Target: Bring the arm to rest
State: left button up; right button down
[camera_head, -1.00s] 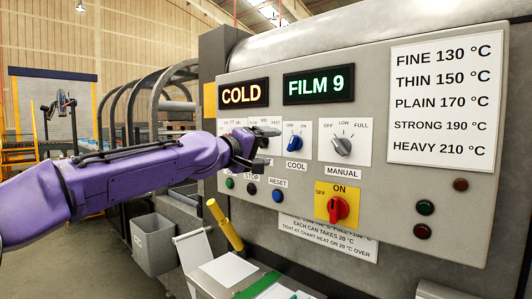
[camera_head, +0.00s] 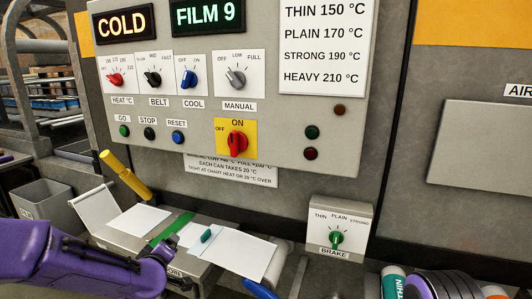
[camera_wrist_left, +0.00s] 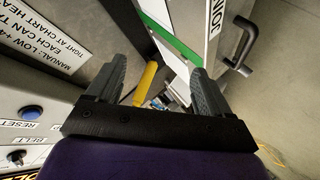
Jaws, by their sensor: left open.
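My left arm is purple and comes in from the lower left in the head view. Its dark gripper (camera_head: 170,267) is low, at the near edge of the bench in front of the control panel (camera_head: 265,135). In the left wrist view the two grey fingers (camera_wrist_left: 158,80) stand wide apart with nothing held between them. A yellow handle (camera_wrist_left: 147,82) shows beyond the gap between them.
The panel carries knobs and a red switch (camera_head: 237,143). The yellow handle (camera_head: 125,176) rises behind the bench. White sheets (camera_head: 240,252) and a green piece (camera_head: 206,236) lie there. A brake box (camera_head: 340,228) stands right. A grey bin (camera_head: 45,203) is at left.

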pick_arm(q)
jog(key=s+f+m+g, duration=0.2)
jog(key=s+f+g, duration=0.2)
jog(key=s+f, duration=1.4)
jog(key=s+f+m+g, duration=0.1)
jog(key=s+f+g, duration=0.1)
jog(key=s+f, duration=0.2)
jog(key=s+a+f+m+g, duration=0.1)
jog(key=s+f, duration=0.2)
jog(key=s, duration=0.8)
jog(key=s+a+f+g, duration=0.1)
jog(key=s+f, duration=0.3)
jog(key=s, duration=0.4)
jog(key=shift+s+f+m+g, duration=0.15)
jog(key=shift+f+m+g, duration=0.2)
jog(key=shift+g, duration=0.45)
